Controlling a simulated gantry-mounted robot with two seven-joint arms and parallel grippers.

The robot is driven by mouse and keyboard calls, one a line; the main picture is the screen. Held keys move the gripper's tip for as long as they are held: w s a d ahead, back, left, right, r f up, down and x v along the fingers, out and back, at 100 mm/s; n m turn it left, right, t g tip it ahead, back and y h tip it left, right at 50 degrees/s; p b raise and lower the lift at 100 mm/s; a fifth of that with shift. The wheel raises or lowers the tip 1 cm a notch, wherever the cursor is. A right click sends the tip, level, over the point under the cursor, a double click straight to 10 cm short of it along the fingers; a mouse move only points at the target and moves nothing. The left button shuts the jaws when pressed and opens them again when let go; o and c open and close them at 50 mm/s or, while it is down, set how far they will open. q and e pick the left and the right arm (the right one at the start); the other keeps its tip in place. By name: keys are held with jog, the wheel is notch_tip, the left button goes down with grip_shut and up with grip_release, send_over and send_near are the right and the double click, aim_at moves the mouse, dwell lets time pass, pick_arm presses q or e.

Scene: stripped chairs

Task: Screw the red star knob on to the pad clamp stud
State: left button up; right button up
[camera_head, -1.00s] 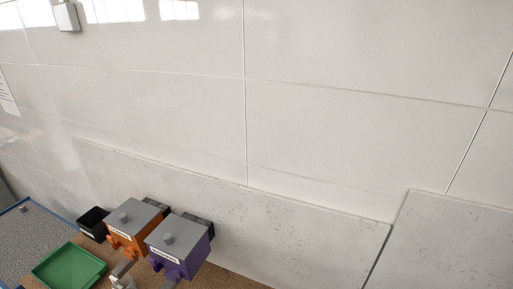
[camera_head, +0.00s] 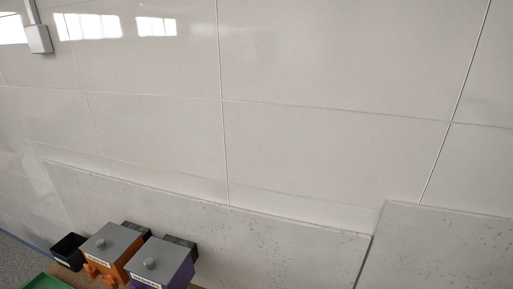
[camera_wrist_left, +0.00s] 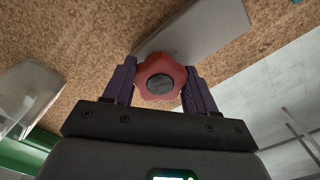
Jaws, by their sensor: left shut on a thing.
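In the left wrist view, my left gripper (camera_wrist_left: 160,73) is shut on the red star knob (camera_wrist_left: 152,70). The knob sits between the two purple fingers, with its dark round centre facing the camera. A cork-brown surface and a flat grey plate (camera_wrist_left: 205,28) show behind the knob. I cannot make out the pad clamp stud in either view. Neither gripper shows in the head view, and my right gripper is not seen.
In the head view, an orange box (camera_head: 116,262) and a purple box (camera_head: 181,276), both grey-topped, stand by the wall beside a black bin (camera_head: 67,251). A green tray (camera_head: 45,283) is cut off below. A clear container (camera_wrist_left: 28,95) shows in the wrist view.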

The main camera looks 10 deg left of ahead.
pick_arm(q)
jog(key=m, duration=0.1)
jog(key=m+p, duration=0.1)
jog(key=shift+s+a+r+m, duration=0.1)
jog(key=shift+s+r+m, duration=0.05)
jog(key=shift+r+m, duration=0.2)
jog(key=m+p, duration=0.1)
jog(key=m, duration=0.3)
jog(key=shift+f, duration=0.2)
jog(key=shift+f+m, duration=0.15)
jog(key=shift+m, duration=0.9)
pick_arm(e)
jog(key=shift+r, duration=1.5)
pick_arm(q)
jog(key=shift+m+p, duration=0.35)
jog(key=shift+m, duration=0.45)
jog(key=m, duration=0.4)
jog(key=shift+m, duration=0.4)
jog(key=m, duration=0.3)
jog(key=shift+m, duration=1.1)
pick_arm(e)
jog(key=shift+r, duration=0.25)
